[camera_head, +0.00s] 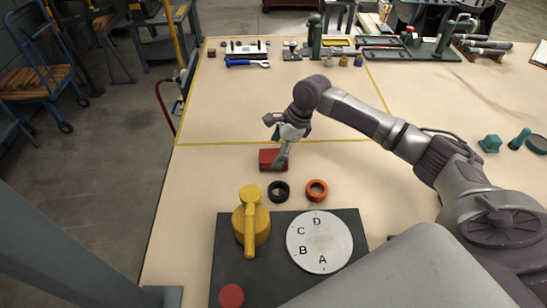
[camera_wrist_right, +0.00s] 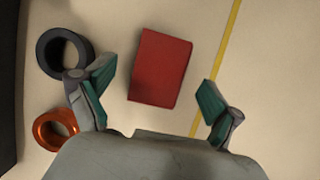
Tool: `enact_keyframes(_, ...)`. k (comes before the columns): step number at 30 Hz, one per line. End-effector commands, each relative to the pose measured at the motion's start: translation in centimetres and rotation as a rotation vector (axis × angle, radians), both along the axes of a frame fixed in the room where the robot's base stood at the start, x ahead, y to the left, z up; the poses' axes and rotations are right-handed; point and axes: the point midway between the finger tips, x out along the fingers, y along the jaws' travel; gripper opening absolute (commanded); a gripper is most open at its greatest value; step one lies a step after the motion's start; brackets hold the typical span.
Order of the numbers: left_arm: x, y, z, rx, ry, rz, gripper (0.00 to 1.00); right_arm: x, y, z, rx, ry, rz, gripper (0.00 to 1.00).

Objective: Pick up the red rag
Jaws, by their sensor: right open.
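The red rag (camera_head: 268,160) is a small, flat, folded rectangle on the table, just in front of the yellow line. It also shows in the right wrist view (camera_wrist_right: 160,68), lying between and beyond the fingertips. My right gripper (camera_head: 284,146) is above the rag, and one finger covers part of its right side. In the right wrist view my right gripper (camera_wrist_right: 157,92) is open, with its two green-padded fingers spread wide and nothing between them held. My left gripper is not in view.
A black ring (camera_head: 279,191) and an orange ring (camera_head: 317,190) lie close in front of the rag. Nearer is a dark board (camera_head: 283,222) with a yellow handle (camera_head: 251,222) and a lettered white disc (camera_head: 319,242). The table behind the rag is clear up to the tools at the far edge.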

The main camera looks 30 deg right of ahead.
Motion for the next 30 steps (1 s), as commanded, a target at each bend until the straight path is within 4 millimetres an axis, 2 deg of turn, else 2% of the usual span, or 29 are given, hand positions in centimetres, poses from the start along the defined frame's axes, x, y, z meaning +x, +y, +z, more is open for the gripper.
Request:
enact_keyframes(5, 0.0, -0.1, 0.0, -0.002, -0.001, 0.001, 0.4, 0.3, 0.7, -1.9, 0.0, 0.0, -0.001, 0.92)
enact_keyframes(13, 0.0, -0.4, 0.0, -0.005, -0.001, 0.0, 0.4, 0.4, 0.8, -2.1, 0.0, -0.001, 0.0, 0.9)
enact_keyframes(24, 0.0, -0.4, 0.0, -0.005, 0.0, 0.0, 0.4, 0.4, 0.8, -2.1, 0.0, -0.001, 0.0, 0.28)
enact_keyframes(30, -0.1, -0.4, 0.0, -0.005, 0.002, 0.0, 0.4, 0.4, 0.8, -2.1, 0.0, -0.001, 0.0, 0.27)
